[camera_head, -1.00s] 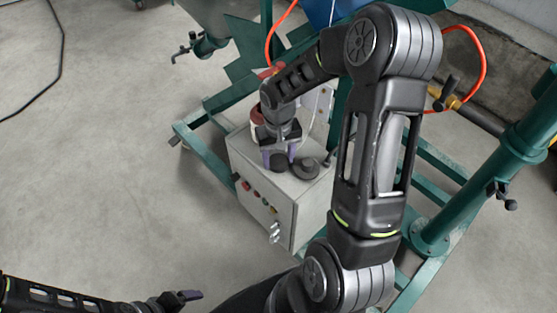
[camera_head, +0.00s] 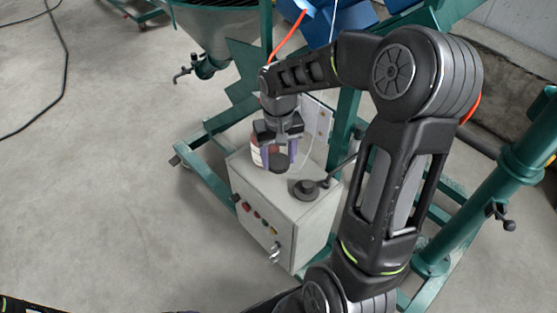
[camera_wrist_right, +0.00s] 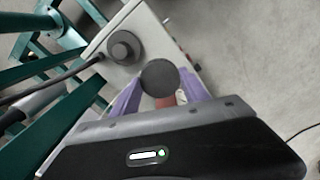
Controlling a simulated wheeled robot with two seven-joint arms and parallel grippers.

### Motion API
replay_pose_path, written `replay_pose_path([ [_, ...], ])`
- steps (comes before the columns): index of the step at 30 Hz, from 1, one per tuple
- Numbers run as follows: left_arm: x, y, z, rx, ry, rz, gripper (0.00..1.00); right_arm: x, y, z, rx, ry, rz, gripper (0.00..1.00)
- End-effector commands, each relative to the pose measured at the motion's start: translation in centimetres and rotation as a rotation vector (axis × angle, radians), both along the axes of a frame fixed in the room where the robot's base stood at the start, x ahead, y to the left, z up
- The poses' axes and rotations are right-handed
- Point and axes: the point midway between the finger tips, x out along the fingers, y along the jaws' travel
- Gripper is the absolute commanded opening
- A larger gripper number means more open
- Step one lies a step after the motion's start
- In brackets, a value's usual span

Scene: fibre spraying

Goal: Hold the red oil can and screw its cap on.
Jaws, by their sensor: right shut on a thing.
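The red oil can (camera_head: 256,154), with a pale label, stands on the grey control box, partly hidden behind my right gripper (camera_head: 279,153). My right gripper points down in front of the can, its purple fingers shut on a round black cap (camera_head: 280,164). The cap also shows between the purple fingers in the right wrist view (camera_wrist_right: 160,78). A small reddish patch (camera_wrist_right: 166,102) shows beside the cap there. The can's top is hidden in the head view. Only a sliver of my left arm shows at the bottom edge; its jaws cannot be made out.
The grey control box (camera_head: 275,230) has buttons on its front and a black round knob (camera_head: 306,188) with a lever on top. Green frame legs (camera_head: 208,175) surround it. Open concrete floor (camera_head: 100,190) lies to the left.

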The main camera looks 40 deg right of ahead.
Motion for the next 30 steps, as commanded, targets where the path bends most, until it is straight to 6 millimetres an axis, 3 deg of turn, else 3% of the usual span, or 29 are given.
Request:
replay_pose_path([
  [14, 0.0, 0.0, 0.0, 0.000, 0.000, 0.000, 0.86, 0.0, 0.0, -0.1, 0.000, 0.000, 0.000, 0.16],
  [19, 0.0, 0.0, 0.0, 0.000, 0.000, 0.000, 0.86, 1.2, 1.1, 0.2, 0.000, -0.002, 0.032, 0.16],
  [23, 0.0, 0.0, 0.0, 0.000, 0.000, 0.000, 0.86, 3.9, 3.9, 0.8, 0.002, -0.002, 0.108, 0.16],
  [30, 0.0, 0.0, 0.0, 0.000, 0.000, 0.000, 0.86, 9.3, 12.1, 2.4, 0.003, -0.002, 0.292, 0.16],
])
